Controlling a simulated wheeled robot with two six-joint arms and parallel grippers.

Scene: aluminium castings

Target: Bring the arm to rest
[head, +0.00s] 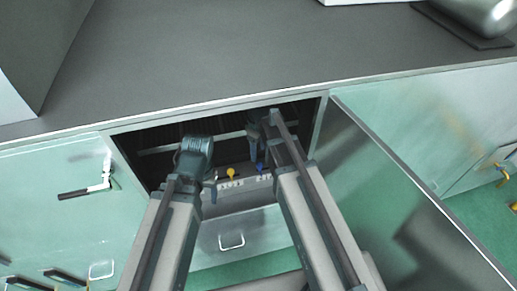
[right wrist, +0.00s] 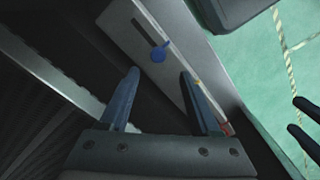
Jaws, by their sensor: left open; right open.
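Both my arms reach forward to an open bay under a grey worktop. My left gripper (head: 211,188) points down at the front left of the bay; it looks empty. My right gripper (head: 253,153) is further back and to the right, inside the bay. In the right wrist view its two fingers (right wrist: 158,76) stand apart with nothing held between them. A blue knob (right wrist: 157,54) on a grey panel shows just beyond the fingers; whether they touch the panel is unclear.
The grey worktop (head: 220,55) overhangs the bay. An open greenish door (head: 420,195) stands close on the right. A yellow knob (head: 231,173) is on the grey panel (head: 222,199), near my left gripper. A drawer handle (head: 231,242) sits below.

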